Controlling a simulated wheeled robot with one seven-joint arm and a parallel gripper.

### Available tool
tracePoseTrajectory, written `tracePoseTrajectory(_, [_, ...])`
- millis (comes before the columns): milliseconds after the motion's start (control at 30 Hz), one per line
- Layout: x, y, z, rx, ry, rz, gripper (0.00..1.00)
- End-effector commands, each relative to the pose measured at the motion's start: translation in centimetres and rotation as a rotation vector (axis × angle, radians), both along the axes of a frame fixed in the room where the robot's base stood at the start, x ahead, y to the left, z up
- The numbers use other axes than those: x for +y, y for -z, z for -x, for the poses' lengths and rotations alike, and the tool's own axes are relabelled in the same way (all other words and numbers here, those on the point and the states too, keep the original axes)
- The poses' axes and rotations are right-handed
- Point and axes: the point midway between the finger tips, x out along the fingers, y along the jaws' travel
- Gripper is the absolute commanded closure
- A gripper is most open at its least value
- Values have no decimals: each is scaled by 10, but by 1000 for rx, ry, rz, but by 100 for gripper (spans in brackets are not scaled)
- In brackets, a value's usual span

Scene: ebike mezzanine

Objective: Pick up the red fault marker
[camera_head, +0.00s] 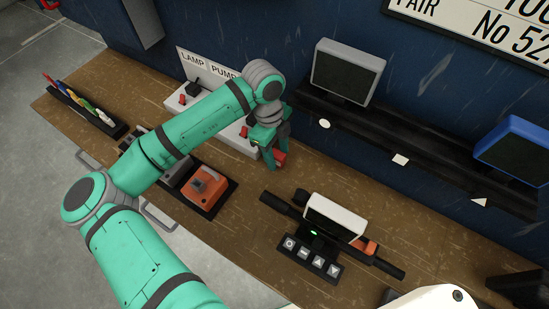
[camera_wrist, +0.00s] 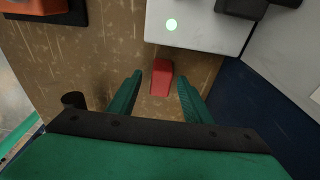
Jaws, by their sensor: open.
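A small red block (camera_wrist: 161,77), which fits the red fault marker, stands on the wooden bench beside a white box. It also shows at my fingertips in the head view (camera_head: 280,158), partly covered by my gripper. My gripper (camera_head: 268,150) points down at the bench near the back wall. In the wrist view my gripper's (camera_wrist: 158,88) two green fingers are open, one to each side of the block. Gaps show between the block and both fingers, so it is not clasped.
The white box (camera_wrist: 195,30) with a green light stands close to the block. LAMP and PUMP signs (camera_head: 205,68) stand behind. An orange device (camera_head: 205,187) sits on a dark tray. A black shelf (camera_head: 400,145) holds screens. Bare bench (camera_head: 250,225) lies in front.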

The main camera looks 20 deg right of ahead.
Motion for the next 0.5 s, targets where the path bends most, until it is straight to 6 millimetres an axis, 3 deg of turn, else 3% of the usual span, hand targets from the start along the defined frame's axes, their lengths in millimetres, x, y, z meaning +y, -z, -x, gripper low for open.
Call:
tracePoseTrajectory(300, [0, 6, 0, -1, -1, 0, 55])
tracePoseTrajectory(500, [0, 5, 0, -1, -1, 0, 99])
